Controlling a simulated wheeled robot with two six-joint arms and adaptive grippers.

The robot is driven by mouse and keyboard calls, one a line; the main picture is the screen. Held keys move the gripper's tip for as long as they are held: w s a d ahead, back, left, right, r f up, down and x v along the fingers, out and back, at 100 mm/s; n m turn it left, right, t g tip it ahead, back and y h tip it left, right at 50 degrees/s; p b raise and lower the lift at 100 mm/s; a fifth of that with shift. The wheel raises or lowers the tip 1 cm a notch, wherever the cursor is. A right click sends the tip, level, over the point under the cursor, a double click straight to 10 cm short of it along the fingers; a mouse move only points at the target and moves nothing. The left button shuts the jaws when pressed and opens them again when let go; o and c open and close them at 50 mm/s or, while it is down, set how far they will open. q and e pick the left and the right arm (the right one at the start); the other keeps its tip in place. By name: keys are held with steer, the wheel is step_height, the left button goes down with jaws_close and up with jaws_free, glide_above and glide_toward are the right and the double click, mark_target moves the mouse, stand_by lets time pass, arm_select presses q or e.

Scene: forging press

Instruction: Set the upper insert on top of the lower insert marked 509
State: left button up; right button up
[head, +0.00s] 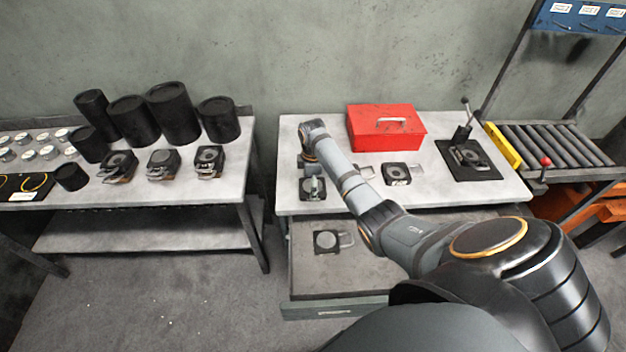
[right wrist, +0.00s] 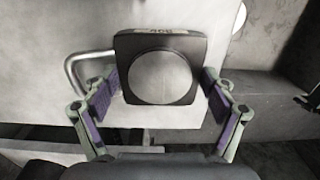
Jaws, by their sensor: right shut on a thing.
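My right gripper (right wrist: 160,85) is shut on a dark square insert (right wrist: 160,45) with a pale round face, between its purple-padded fingers. The marking on the insert's edge is too small to read surely. In the head view my right gripper (head: 313,183) is at the front left of the right table, over a dark insert (head: 308,195) that it partly hides. Another dark insert (head: 397,174) with a white label lies on that table, right of my arm. A further insert (head: 325,241) with a handle lies in the open drawer. My left gripper is not in view.
A red box (head: 385,128) stands at the back of the right table (head: 440,195). A lever fixture on a black mat (head: 487,172) is at its right. The left table (head: 225,190) holds several inserts and black cylinders. The open drawer (head: 340,285) juts out below.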

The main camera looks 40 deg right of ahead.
steer(key=shift+w+r, duration=0.1)
steer(key=shift+r, duration=0.05)
steer(key=o, duration=1.7)
steer(key=shift+s, duration=0.2)
